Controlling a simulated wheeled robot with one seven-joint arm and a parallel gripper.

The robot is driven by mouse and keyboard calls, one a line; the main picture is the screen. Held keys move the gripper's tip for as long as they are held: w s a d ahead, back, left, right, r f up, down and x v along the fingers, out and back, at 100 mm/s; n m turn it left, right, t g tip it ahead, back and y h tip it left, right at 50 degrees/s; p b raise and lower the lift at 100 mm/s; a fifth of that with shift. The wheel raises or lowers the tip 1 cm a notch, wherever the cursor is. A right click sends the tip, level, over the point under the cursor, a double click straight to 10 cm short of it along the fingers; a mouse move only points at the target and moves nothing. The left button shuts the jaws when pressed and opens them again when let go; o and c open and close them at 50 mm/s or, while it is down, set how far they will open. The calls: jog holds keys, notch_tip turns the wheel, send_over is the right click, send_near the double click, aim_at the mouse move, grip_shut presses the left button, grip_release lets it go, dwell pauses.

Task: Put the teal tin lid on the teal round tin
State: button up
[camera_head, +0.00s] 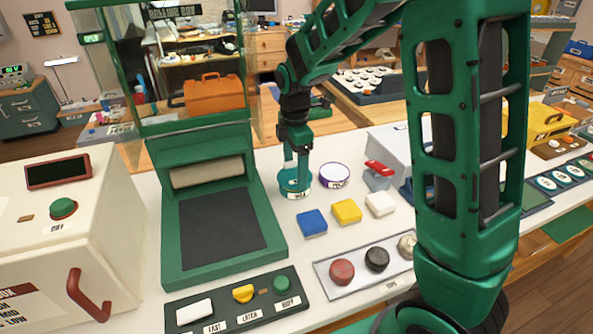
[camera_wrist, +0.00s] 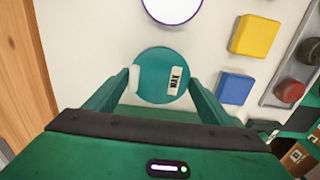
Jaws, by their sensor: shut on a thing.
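A teal round lid (camera_wrist: 158,78) with a small white label shows from above in the wrist view, between the fingers of my gripper (camera_wrist: 162,80). The fingers reach its two sides and are shut on it. In the head view my gripper (camera_head: 297,168) points straight down at the teal round piece (camera_head: 292,187), which carries a white label low on its front. I see only one teal round outline, so the tin and lid cannot be told apart clearly. Any gap between them is hidden.
A white round tin with a purple rim (camera_head: 334,175) stands close by on the right. Blue (camera_head: 312,222), yellow (camera_head: 346,211) and white (camera_head: 380,204) blocks lie in front. A green machine (camera_head: 222,225) stands to the left. Red and black knobs sit on a panel (camera_head: 358,287) nearer the front.

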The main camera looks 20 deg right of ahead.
aim_at(295, 175)
jog(key=shift+f, duration=0.55)
jog(key=o, duration=1.1)
jog(key=shift+c, duration=0.2)
notch_tip(295, 175, up, 12)
jog(key=s+d+m, duration=1.1)
jog(key=s+d, duration=0.1)
jog(key=s, duration=0.1)
jog(key=s+d+f+m, duration=0.1)
jog(key=s+d+m, duration=0.2)
jog(key=s+m, duration=0.3)
jog(key=s+d+f+m, duration=0.2)
jog(key=s+m, duration=0.5)
jog(key=s, duration=0.5)
jog(key=shift+s+d+f, duration=0.15)
jog(key=shift+s+d, duration=0.05)
jog(key=shift+d, duration=0.4)
